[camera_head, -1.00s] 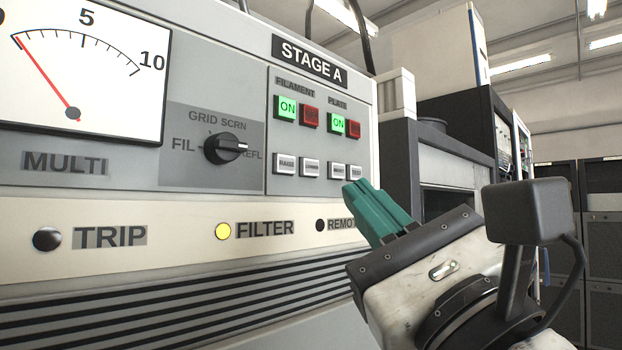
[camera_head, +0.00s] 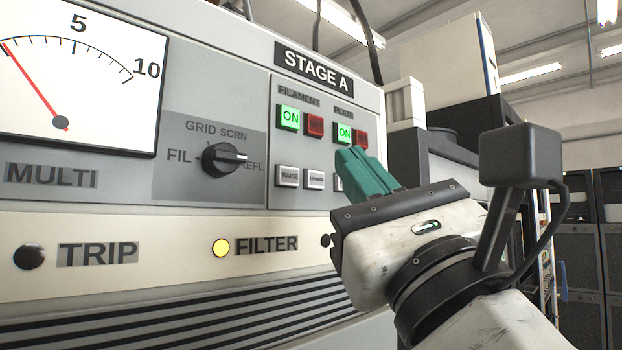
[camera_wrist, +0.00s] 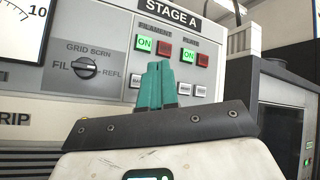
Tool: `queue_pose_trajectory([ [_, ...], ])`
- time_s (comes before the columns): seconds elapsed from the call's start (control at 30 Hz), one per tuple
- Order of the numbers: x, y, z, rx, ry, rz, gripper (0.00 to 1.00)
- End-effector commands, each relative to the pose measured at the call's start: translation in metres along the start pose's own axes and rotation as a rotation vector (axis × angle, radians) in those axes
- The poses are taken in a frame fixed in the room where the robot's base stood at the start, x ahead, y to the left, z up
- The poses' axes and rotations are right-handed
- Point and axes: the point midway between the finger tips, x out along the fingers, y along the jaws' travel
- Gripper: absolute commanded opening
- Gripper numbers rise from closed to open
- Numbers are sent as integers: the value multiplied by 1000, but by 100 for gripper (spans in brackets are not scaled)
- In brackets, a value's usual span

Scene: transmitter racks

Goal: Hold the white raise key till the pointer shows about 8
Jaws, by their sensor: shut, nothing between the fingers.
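The white RAISE key (camera_head: 288,176) sits under the FILAMENT label, left of a white LOWER key (camera_head: 314,180). A second pair of white keys (camera_wrist: 192,89) sits under PLATE; in the head view my fingers mostly hide it. The meter (camera_head: 75,85) has a red pointer (camera_head: 32,85) standing at the far left of its scale, near 0. My gripper (camera_head: 352,156) has teal fingers shut together and empty. It overlaps the area below the PLATE buttons in the head view. In the wrist view the fingertips (camera_wrist: 159,67) appear between the two key pairs; contact cannot be told.
Green ON buttons (camera_head: 289,117) and red buttons (camera_head: 315,125) sit above the keys. A black rotary knob (camera_head: 222,158) is left of them. A dark rack (camera_wrist: 284,112) stands to the right.

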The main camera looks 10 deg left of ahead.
Motion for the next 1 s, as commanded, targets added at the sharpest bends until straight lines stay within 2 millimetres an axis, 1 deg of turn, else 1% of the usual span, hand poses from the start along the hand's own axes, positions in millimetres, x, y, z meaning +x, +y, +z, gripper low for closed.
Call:
queue_pose_trajectory([
  [0.03,5,4,-5,1,1,2,0],
  [0.2,20,16,-16,1,1,1,0],
  [0.4,34,24,-25,0,1,0,0],
  [0.6,40,29,-29,0,0,0,0],
  [1.0,40,29,-29,0,0,-1,0],
])
